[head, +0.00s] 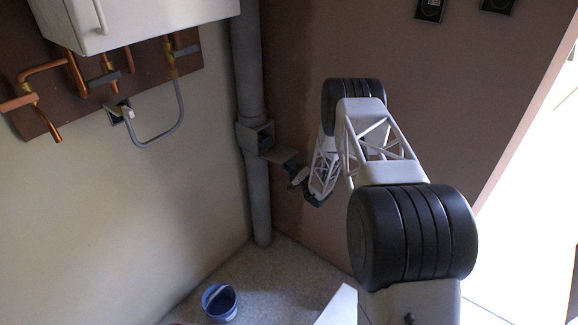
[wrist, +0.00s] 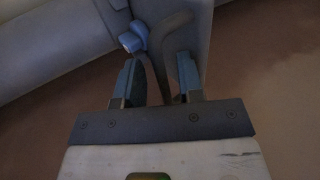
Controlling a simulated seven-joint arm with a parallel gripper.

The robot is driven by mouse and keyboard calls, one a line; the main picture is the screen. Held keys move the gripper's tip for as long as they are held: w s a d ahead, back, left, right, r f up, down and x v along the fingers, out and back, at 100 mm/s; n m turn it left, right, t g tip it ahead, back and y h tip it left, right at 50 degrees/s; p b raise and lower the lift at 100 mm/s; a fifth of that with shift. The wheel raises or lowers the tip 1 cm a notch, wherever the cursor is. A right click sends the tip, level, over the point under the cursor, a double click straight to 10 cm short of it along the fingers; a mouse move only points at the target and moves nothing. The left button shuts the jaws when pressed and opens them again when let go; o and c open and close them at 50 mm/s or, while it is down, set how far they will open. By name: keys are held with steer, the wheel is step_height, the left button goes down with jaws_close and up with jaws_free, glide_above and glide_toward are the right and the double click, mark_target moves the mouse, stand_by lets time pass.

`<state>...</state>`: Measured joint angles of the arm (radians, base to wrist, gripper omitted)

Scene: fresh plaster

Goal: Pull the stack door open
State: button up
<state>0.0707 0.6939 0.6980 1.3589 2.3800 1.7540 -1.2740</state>
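The stack is a grey vertical pipe (head: 248,75) in the room corner, with a box-like access fitting (head: 256,138) partway up. The fitting's dark opening shows. The stack door (head: 281,155) stands swung out from it to the right; a grey door panel (wrist: 192,42) also shows in the wrist view. My gripper (head: 297,178) is at the door's outer end. In the wrist view my gripper (wrist: 159,80) has its fingers apart, with a thin curved handle (wrist: 157,58) between them. I see gaps beside the handle, though contact is hard to judge in the dim light.
A blue knob-like part (wrist: 131,42) is close to the left finger. A white boiler (head: 135,20) and copper pipes (head: 108,70) are on the left wall. A blue bucket (head: 219,302) stands on the floor.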

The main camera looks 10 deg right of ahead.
steer(key=shift+s, duration=0.1)
steer(key=v, duration=0.7)
steer(key=shift+s+d+f, duration=0.15)
steer(key=shift+d, duration=0.1)
steer(key=shift+c, duration=1.3)
steer(key=shift+w+a+g+h, duration=0.6)
steer(key=shift+g+h, duration=0.3)
steer(key=x, duration=0.7)
steer(key=shift+w+a, duration=0.25)
jaws_close()
